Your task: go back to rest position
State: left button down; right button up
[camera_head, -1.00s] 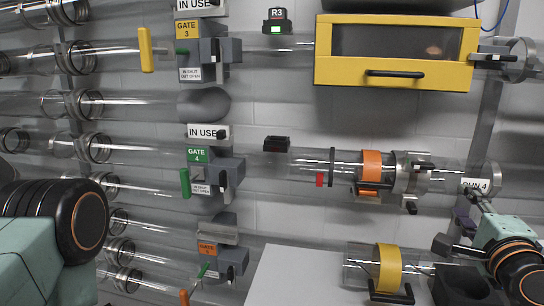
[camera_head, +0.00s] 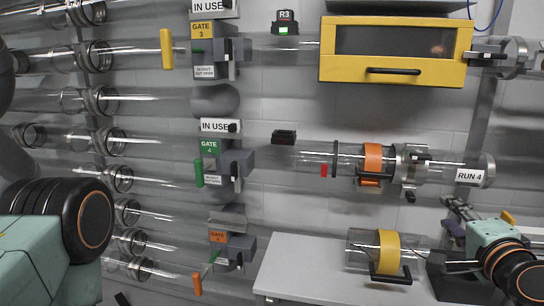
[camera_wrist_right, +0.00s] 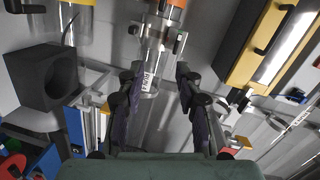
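My right gripper (camera_head: 452,212) is at the right of the head view, below the clear tube labelled RUN 4 (camera_head: 470,176). In the right wrist view its two dark fingers (camera_wrist_right: 155,76) stand apart with nothing held between them. The RUN 4 tube shows beyond the fingers there, apart from them as far as I can tell. My left arm (camera_head: 70,235) fills the lower left of the head view; its gripper is out of the picture.
A yellow-framed box (camera_head: 393,52) hangs at the upper right. A grey bench (camera_head: 315,275) carries a yellow-banded clear tube (camera_head: 388,252). A black holder (camera_wrist_right: 45,77) is left in the wrist view. Gates (camera_head: 210,148) and clear tubes line the left wall.

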jog(key=s+a+f+n+g+y, duration=0.1)
jog(key=s+a+f+n+g, duration=0.25)
jog(key=f, duration=0.35)
jog(key=s+a+f+n+g+y+p, duration=0.1)
jog(key=s+a+f+n+g, duration=0.2)
jog(key=f, duration=0.4)
jog(key=s+a+f+n+g+y, duration=0.1)
jog(key=s+f+n+g, duration=0.15)
jog(key=f+n, duration=0.4)
jog(key=s+a+f+n+g, duration=0.1)
jog(key=s+f+g, duration=0.2)
jog(key=s+f, duration=0.4)
jog(key=s+a+f+n+g+h+p, duration=0.1)
jog(key=s+f+g, duration=0.3)
jog(key=s, duration=1.1)
notch_tip(320, 180, down, 4)
jog(key=shift+a+r+n, duration=0.1)
jog(key=shift+a+n, duration=0.6)
jog(key=shift+n, duration=0.1)
